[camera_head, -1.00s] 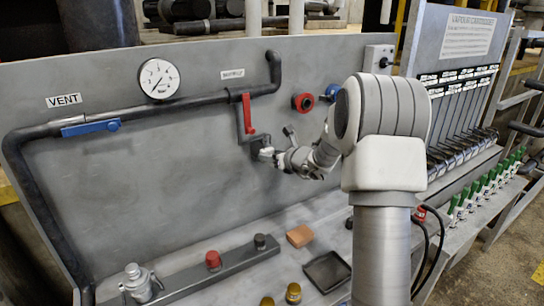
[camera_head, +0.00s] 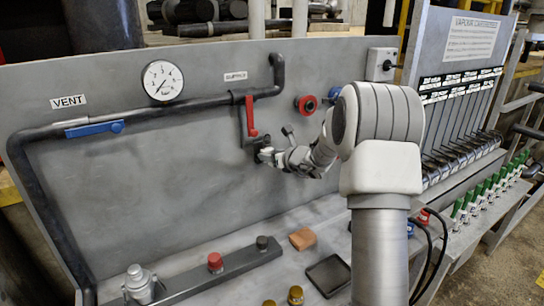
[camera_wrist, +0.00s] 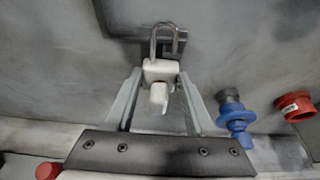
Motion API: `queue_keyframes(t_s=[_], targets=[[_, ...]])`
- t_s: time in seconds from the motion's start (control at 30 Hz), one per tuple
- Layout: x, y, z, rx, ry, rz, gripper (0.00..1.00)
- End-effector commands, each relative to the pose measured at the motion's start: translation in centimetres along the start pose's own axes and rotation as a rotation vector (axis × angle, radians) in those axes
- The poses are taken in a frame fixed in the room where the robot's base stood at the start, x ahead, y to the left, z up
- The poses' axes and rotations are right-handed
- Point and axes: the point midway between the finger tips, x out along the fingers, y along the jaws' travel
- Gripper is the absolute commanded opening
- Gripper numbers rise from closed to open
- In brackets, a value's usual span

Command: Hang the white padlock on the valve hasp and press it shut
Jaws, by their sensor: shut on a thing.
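The white padlock (camera_wrist: 161,72) sits between the fingertips of my gripper (camera_wrist: 160,76) in the wrist view, its metal shackle (camera_wrist: 154,42) pointing up. My gripper is shut on its body. The dark valve hasp (camera_wrist: 184,36) is right at the shackle, which overlaps it; I cannot tell whether the shackle passes through it or is pressed shut. In the head view my gripper (camera_head: 265,155) is at the panel, just below the red valve handle (camera_head: 251,117), which hangs down. The padlock is too small to make out clearly there.
A blue fitting (camera_wrist: 236,118) and a red one (camera_wrist: 296,106) stick out of the panel to the right of my gripper. The blue-handled vent valve (camera_head: 95,128) is far left. Below are a bench with a red knob (camera_head: 215,262), an orange block (camera_head: 302,239) and a black tray (camera_head: 328,275).

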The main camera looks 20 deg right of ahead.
Motion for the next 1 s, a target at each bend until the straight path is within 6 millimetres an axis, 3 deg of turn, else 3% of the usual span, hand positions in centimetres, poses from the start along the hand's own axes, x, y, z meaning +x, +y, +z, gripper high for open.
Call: queue_keyframes(t_s=[1.0], targets=[[1.8, 0.0, 0.7, -0.001, -0.001, 0.001, 0.1]])
